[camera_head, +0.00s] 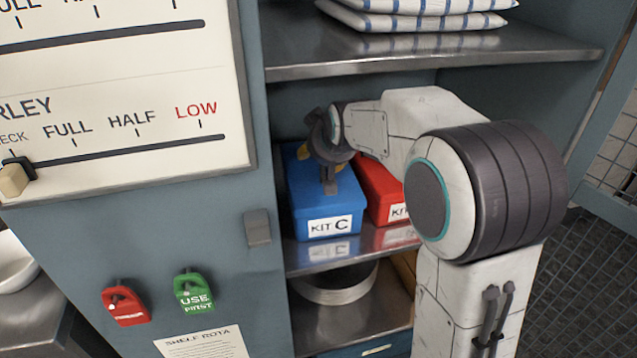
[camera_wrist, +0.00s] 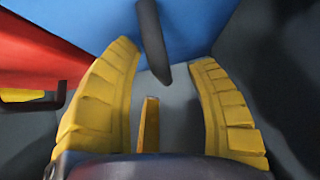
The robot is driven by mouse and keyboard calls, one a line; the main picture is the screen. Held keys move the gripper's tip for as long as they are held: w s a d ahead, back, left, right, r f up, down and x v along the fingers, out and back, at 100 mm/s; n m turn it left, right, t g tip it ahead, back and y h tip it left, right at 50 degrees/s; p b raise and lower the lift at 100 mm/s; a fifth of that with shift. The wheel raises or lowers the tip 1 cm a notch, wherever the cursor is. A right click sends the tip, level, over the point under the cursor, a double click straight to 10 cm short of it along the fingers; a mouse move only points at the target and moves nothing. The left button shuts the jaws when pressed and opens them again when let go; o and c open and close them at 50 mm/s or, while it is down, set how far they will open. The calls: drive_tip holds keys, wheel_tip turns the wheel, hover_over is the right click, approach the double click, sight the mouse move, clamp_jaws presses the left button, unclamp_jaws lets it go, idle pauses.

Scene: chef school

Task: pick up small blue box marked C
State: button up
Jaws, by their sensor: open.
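The small blue box (camera_head: 327,200) stands on the middle shelf of the cabinet, with a white label reading KIT C on its front. Its blue surface also shows at the top of the wrist view (camera_wrist: 195,25). A dark bar, apparently its handle (camera_wrist: 151,40), reaches between my fingers in the wrist view. My gripper (camera_head: 320,160) is over the box top, its yellow fingers apart. In the wrist view the gripper (camera_wrist: 165,57) is open, with the bar between the fingertips and no clear contact. My wrist hides part of the lid.
A red box (camera_head: 377,190) labelled KIT stands close to the right of the blue box, partly behind my arm. The upper shelf (camera_head: 440,52) with folded cloths is just above. The cabinet's left side and a board (camera_head: 120,100) bound the left. A round metal pot (camera_head: 335,290) is below.

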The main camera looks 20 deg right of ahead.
drive_tip(key=shift+w+f, duration=0.3)
drive_tip(key=shift+o, duration=0.2)
clamp_jaws()
drive_tip(key=shift+r, duration=0.15)
idle(0.4)
